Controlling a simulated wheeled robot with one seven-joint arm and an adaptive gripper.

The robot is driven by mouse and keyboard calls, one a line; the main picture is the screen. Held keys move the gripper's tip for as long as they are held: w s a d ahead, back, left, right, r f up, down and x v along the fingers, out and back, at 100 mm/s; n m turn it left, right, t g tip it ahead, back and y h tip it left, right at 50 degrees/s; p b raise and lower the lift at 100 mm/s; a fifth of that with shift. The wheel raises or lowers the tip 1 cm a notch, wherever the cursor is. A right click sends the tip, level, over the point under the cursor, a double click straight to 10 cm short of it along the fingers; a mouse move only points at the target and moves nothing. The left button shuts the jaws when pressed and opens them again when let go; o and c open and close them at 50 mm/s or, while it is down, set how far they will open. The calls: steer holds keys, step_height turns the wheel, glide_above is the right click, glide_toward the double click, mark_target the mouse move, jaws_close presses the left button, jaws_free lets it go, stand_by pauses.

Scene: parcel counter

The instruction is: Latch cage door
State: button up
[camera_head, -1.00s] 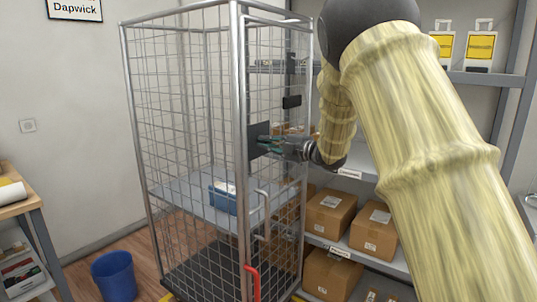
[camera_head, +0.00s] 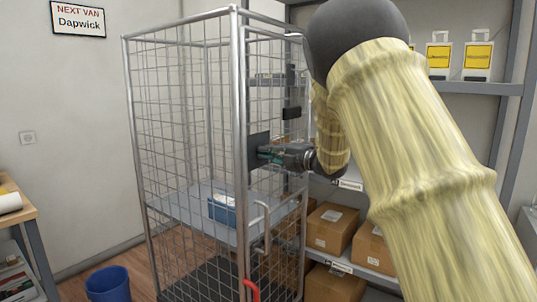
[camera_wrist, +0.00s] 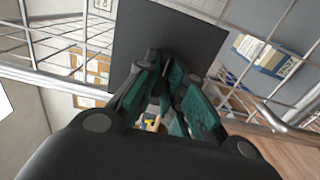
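The wire roll cage (camera_head: 239,72) stands in the middle of the head view. Its right-hand mesh face, with a curved grey handle (camera_head: 262,212), looks in line with the frame. A dark plate (camera_head: 258,148) sits on this face behind the front post; the wrist view shows it too (camera_wrist: 192,38). My gripper (camera_head: 272,153) is at this plate, reaching in from the right. In the wrist view its teal-padded fingers (camera_wrist: 168,62) converge in front of the plate, close together. Whether they touch it or grip any latch part is hidden.
A blue box (camera_head: 222,209) lies on the cage shelf. A red lever (camera_head: 251,290) is low on the cage. Shelving with cardboard boxes (camera_head: 330,228) stands close on the right. A blue bin (camera_head: 108,284) and a table edge (camera_head: 22,212) are at left.

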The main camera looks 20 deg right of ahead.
steer(key=o, duration=0.4)
steer(key=shift+c, duration=0.2)
steer(key=v, duration=1.2)
